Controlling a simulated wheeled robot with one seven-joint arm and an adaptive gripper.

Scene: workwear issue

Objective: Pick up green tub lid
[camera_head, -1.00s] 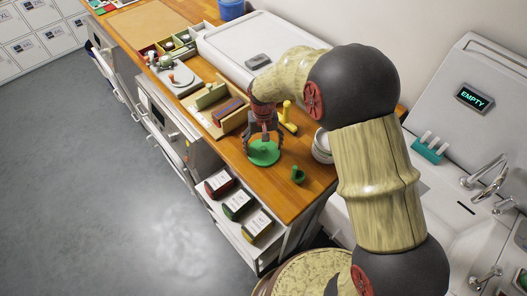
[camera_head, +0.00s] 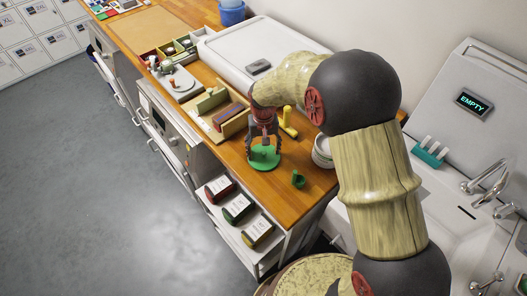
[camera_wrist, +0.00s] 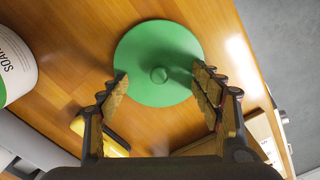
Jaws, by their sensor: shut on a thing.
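The green tub lid (camera_head: 263,164) is a round disc with a small knob in its middle. It lies on the wooden counter near the front edge. In the wrist view the lid (camera_wrist: 150,45) fills the upper middle, with the knob between my fingers. My gripper (camera_head: 264,148) points down over the lid, its fingers one on each side of the knob. It also shows in the wrist view (camera_wrist: 162,80), shut on the lid. Gaps seem to show between fingers and knob there, and exact contact is hard to see. No lift off the counter is visible.
A small green object (camera_head: 298,179) stands right of the lid. A divided wooden tray (camera_head: 235,125) lies to the left. A white container labelled SOAK (camera_wrist: 14,65) is at the wrist view's left.

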